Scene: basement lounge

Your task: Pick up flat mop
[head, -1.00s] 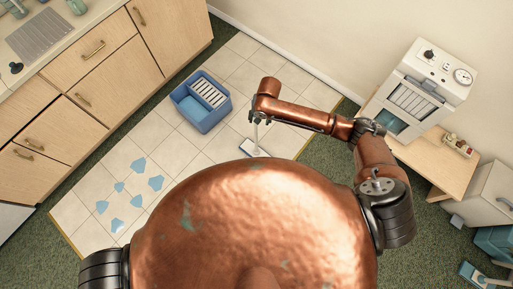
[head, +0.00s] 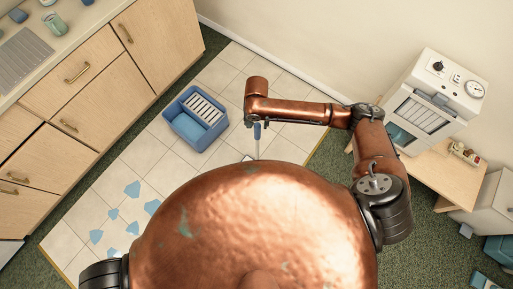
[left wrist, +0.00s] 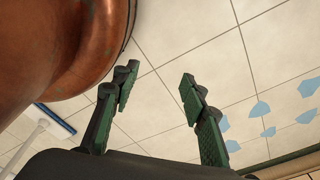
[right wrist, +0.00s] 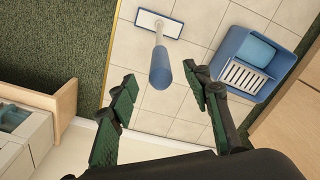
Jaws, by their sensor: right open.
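The flat mop stands upright on the tiles, its blue-topped handle (head: 257,135) just below the end of my right arm in the head view. The right wrist view shows its blue grip (right wrist: 160,72) and flat white, blue-edged head (right wrist: 158,24). My right gripper (right wrist: 159,76) is open; the grip shows between its fingertips, apparently just beyond them, with no contact visible. In the left wrist view, the mop head (left wrist: 55,122) lies at the left edge, and my left gripper (left wrist: 159,74) is open and empty over the tiles. The head view does not show the left gripper.
A blue bucket with a white slatted insert (head: 186,128) stands left of the mop. Light-blue puddles (head: 133,189) mark the tiles.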

